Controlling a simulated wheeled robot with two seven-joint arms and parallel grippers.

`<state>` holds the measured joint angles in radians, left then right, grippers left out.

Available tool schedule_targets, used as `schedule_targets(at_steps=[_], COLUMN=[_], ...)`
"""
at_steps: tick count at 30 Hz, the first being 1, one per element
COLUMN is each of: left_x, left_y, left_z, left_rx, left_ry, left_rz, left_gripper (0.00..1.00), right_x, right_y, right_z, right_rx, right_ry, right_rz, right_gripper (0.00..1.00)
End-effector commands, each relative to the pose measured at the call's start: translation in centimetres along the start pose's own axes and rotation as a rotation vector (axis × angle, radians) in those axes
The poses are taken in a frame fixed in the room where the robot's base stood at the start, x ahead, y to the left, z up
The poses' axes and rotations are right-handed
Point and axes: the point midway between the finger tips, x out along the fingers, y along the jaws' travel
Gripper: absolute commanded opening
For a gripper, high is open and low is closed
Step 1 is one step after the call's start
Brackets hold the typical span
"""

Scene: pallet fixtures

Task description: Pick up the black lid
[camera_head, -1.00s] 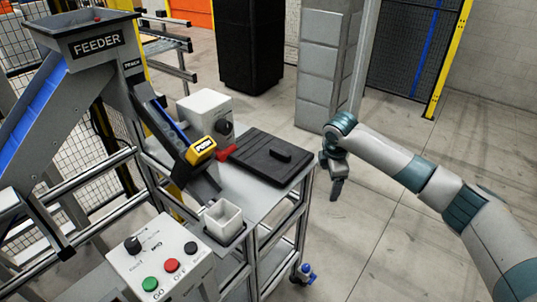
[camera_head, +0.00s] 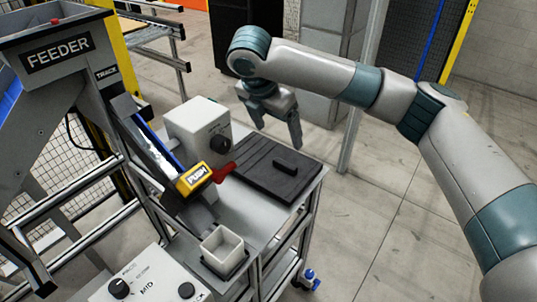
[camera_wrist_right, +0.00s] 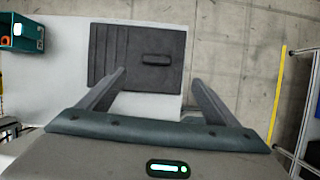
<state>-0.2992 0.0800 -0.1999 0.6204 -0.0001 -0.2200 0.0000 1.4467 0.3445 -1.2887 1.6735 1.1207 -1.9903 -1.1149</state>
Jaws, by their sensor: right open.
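The black lid (camera_head: 262,172) lies flat on the metal table, with a raised bar handle (camera_head: 292,168) on its right half. It also shows in the right wrist view (camera_wrist_right: 115,55), with its handle (camera_wrist_right: 160,60) between the lines of the two fingers. My right gripper (camera_head: 277,142) is open and empty above the far side of the lid, fingers pointing down. In the right wrist view the fingers (camera_wrist_right: 160,82) are spread apart, and the lid lies beyond them, untouched as far as I can see. My left gripper is not in view.
A white box with a black knob (camera_head: 197,130) and a red lever (camera_head: 223,171) stand left of the lid. A yellow PUSH block (camera_head: 193,179) sits on the feeder chute. A white square cup (camera_head: 222,250) stands at the table's near end. Floor right of the table is clear.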

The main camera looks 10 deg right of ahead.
Motion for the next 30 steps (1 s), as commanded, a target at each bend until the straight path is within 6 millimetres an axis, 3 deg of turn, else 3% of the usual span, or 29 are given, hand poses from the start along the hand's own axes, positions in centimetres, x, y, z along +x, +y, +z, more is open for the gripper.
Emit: schedule_targets(at_steps=[6,19,23,30], left_x=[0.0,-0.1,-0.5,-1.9], left_y=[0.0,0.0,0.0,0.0], left_z=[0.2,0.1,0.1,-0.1], left_rx=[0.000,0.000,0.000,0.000], left_ry=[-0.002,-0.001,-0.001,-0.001], left_rz=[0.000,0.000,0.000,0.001], left_gripper=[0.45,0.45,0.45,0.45], right_x=[-1.4,-1.2,-0.3,3.3], right_y=[0.4,0.4,0.4,0.4], right_z=[-1.2,-1.2,-1.2,-1.0], right_rx=[-0.053,-0.054,-0.055,-0.053], right_ry=[-0.017,-0.017,-0.015,-0.015], right_rz=[0.001,0.001,0.000,-0.002], right_gripper=[0.84,0.84,0.84,0.84])
